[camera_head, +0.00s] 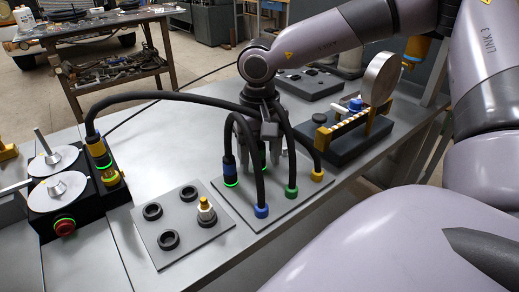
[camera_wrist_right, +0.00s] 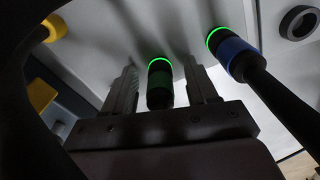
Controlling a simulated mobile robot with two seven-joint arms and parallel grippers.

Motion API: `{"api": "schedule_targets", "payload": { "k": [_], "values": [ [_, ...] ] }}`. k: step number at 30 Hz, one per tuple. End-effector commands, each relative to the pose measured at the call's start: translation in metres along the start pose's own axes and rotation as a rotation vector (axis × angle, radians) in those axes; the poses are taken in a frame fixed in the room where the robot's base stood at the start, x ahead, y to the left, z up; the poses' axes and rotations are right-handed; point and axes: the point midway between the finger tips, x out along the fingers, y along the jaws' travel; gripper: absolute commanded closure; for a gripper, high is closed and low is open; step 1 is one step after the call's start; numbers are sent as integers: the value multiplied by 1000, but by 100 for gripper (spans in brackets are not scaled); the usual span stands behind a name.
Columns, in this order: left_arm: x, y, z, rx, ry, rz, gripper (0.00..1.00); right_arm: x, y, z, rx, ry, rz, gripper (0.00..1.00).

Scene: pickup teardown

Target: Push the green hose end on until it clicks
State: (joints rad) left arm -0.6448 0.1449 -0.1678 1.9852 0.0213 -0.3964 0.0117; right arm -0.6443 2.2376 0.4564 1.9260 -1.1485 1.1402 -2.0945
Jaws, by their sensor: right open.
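My right gripper (camera_head: 266,150) points down over the grey hose plate (camera_head: 222,187). In the right wrist view its two fingers (camera_wrist_right: 162,88) are apart, one on each side of a black hose end with a green band (camera_wrist_right: 160,85). A lit green ring (camera_wrist_right: 158,62) circles the far end of that hose end, at the plate. I cannot tell whether the fingers touch it. In the head view the gripper and hoses mostly hide it. A green hose base (camera_head: 291,191) sits on the plate's right side. My left gripper is not in view.
A blue-banded hose end (camera_head: 229,170) with a lit ring stands left of the gripper. Black hoses arch closely around it. Blue (camera_head: 261,211) and yellow (camera_head: 317,175) bases stand nearby. A yellow hose end (camera_head: 97,147) joins a black box at left. A gauge fixture (camera_head: 345,135) stands right.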

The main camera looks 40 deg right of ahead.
Motion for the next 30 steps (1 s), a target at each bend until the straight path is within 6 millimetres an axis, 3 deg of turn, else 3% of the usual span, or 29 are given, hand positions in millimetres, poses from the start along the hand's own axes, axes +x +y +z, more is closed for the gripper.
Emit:
{"api": "schedule_targets", "payload": {
  "k": [2, 7, 8, 9, 10, 12, 30],
  "values": [
    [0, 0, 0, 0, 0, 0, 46, 0, 0, 0, 0, 0, 0, 43],
    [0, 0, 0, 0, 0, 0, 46, 0, 0, 0, 0, 0, 0, 95],
    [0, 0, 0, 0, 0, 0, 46, 0, 0, 0, 0, 0, 0, 100],
    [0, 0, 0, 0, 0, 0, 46, 0, 0, 0, 0, 0, 0, 100],
    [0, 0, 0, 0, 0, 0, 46, 0, 0, 0, 0, 0, -1, 79],
    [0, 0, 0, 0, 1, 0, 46, 0, 0, 0, 0, 0, 0, 100],
    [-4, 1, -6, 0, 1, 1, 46, -13, 0, 0, 0, 2, -1, 100]
  ]
}}
